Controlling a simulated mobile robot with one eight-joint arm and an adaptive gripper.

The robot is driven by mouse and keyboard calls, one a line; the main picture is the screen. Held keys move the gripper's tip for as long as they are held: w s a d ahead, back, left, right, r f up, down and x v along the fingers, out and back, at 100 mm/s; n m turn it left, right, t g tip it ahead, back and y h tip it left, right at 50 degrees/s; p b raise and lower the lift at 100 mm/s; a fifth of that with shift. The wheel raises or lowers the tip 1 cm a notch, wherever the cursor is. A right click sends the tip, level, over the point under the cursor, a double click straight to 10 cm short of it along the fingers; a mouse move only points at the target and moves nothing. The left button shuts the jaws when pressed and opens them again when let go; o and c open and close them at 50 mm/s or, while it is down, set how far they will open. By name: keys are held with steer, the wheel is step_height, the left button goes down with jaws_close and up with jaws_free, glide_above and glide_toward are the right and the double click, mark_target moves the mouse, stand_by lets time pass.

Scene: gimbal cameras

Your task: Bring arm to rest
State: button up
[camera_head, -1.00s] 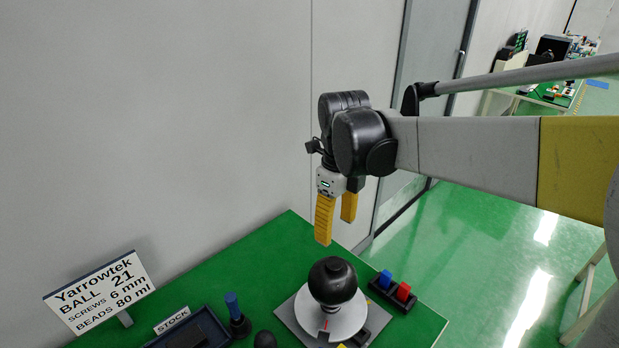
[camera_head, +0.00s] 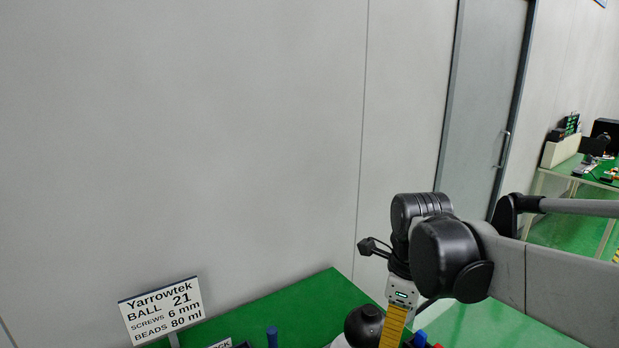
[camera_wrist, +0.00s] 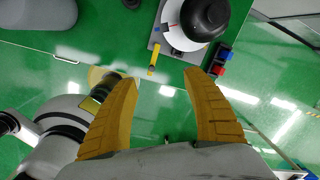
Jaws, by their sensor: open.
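My gripper (camera_wrist: 157,78) is open, with two yellow ridged fingers spread apart and nothing between them. In the head view my gripper (camera_head: 393,326) points down at the lower right, and the bottom edge cuts off its fingers. The black wrist joints (camera_head: 440,245) of my arm show above it, with the grey arm link (camera_head: 565,285) running off to the right. In the wrist view the fingers stand over green surfaces, apart from the objects on the bench.
A green bench (camera_head: 285,312) bears a black ball (camera_wrist: 205,18) on a white disc (camera_wrist: 172,38), and red and blue blocks beside it. A "Yarrowtek" sign (camera_head: 162,310) stands at its left. A grey wall (camera_head: 220,130) rises behind. A second table (camera_head: 570,180) is far right.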

steer(key=s+d+f+n+t+b, duration=0.1)
steer(key=s+n, duration=0.4)
steer(key=n, duration=0.6)
steer(key=s+d+f+n+t+b, duration=0.2)
steer(key=s+n, duration=0.4)
steer(key=n, duration=0.6)
steer(key=shift+s+f+t+b, duration=0.3)
steer(key=shift+f+t+b, duration=0.25)
steer(key=shift+f+t, duration=0.65)
steer(key=shift+r, duration=0.25)
